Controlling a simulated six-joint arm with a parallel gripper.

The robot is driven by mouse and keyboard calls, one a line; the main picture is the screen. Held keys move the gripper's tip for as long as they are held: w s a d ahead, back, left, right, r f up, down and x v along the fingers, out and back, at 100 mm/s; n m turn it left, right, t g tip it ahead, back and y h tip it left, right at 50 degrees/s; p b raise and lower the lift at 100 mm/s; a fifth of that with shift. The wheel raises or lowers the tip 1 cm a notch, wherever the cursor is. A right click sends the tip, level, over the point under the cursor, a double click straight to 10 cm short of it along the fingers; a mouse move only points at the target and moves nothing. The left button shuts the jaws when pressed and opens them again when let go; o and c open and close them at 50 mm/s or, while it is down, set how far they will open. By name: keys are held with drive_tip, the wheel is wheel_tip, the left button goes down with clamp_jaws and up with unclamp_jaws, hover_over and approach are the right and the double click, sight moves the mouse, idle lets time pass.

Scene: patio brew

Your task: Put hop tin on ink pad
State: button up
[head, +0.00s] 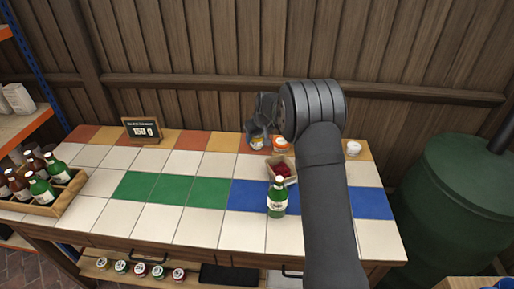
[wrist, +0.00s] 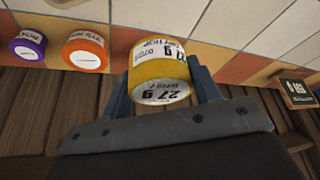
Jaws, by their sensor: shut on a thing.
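The hop tin (wrist: 160,68) is yellow with a white label and a white printed end. In the wrist view it sits between the two fingers of my gripper (wrist: 160,88), which is shut on it. In the head view my gripper (head: 262,118) is at the back of the tiled table, left of my forearm, with a little of the tin showing below it. I cannot tell whether the tin touches the table. I cannot surely pick out the ink pad; a small open box with dark red inside (head: 283,170) stands in front of the gripper.
An orange tin (head: 281,143) stands close right of the gripper; a purple tin (wrist: 28,46) shows in the wrist view. A green bottle (head: 277,198) stands in front of the red-filled box. A small sign (head: 143,129) and a bottle crate (head: 68,200) are left. The middle-left tiles are clear.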

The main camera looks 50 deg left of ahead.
drive_tip(key=shift+w+d+r, duration=0.2)
drive_tip(key=shift+d, duration=0.1)
drive_tip(key=w+d+n+g, duration=0.1)
drive_tip(key=w+d+n, duration=0.3)
drive_tip(key=d, duration=0.7)
drive_tip(key=w+d+n+g, duration=0.2)
drive_tip(key=w+d+n, duration=0.1)
drive_tip(key=d, duration=0.9)
drive_tip(key=s+d+r+n+g+h, duration=0.1)
drive_tip(key=s+d+n, duration=0.3)
drive_tip(key=d, duration=0.7)
drive_tip(key=s+d+r+n+g+h, duration=0.15)
drive_tip(key=d+n, duration=0.35)
drive_tip(key=d, duration=0.6)
drive_tip(key=a+f, duration=0.2)
drive_tip(key=a, duration=0.1)
drive_tip(key=s+a+f, duration=0.1)
drive_tip(key=a+f, duration=0.1)
drive_tip(key=a, duration=0.2)
drive_tip(key=a+f, duration=0.2)
drive_tip(key=a, duration=0.1)
drive_tip(key=shift+s+a, duration=0.15)
drive_tip(key=shift+a, duration=0.15)
drive_tip(key=shift+a+f, duration=0.1)
drive_tip(key=shift+f, duration=0.1)
drive_tip(key=shift+f+t, duration=0.25)
drive_tip(key=shift+f, duration=1.7)
drive_tip(key=shift+f, duration=0.15)
